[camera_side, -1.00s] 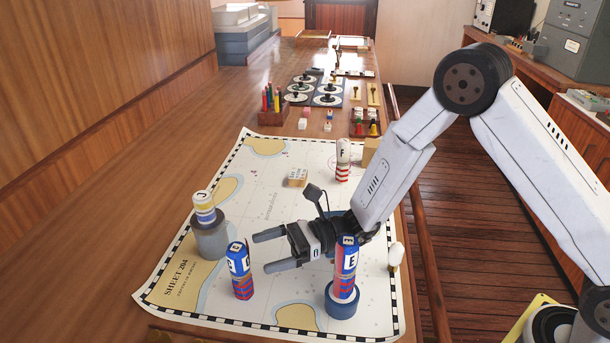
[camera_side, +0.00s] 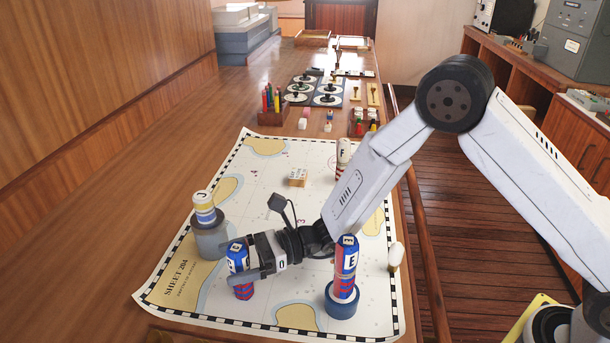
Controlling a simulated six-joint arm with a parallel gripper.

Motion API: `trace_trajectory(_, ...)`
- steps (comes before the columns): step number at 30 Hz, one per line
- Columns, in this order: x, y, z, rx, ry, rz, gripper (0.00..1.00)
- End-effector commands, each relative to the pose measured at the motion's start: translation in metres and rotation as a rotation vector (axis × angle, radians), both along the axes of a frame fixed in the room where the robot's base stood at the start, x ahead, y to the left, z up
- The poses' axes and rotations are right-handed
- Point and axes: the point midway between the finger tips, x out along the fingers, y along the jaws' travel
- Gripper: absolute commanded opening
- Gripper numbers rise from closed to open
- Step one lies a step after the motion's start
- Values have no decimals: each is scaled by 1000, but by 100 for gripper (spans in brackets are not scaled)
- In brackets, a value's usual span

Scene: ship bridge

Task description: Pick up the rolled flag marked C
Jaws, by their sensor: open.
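The rolled flag that appears to be marked C (camera_side: 242,291) stands upright on the chart, blue, white and red, with its letter partly covered. My gripper (camera_side: 237,266) is open and low at this flag. One finger crosses in front of it and the other is mostly hidden behind it, so the flag seems to be between the fingers. I cannot tell whether either finger touches it.
A blue and red flag marked E (camera_side: 347,262) stands in a blue ring base (camera_side: 341,306), close beside my wrist. A yellow, white and blue flag (camera_side: 204,207) stands on a grey cylinder (camera_side: 213,241) to the left. Flag F (camera_side: 343,152) is farther back, beside my forearm.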

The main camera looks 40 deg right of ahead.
Motion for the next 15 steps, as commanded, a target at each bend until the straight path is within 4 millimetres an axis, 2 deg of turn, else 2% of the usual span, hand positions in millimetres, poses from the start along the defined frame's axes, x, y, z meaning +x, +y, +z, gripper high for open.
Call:
trace_trajectory(6, 4, 14, 0, -1, 0, -1, 96)
trace_trajectory(15, 4, 14, 0, -1, 0, -1, 96)
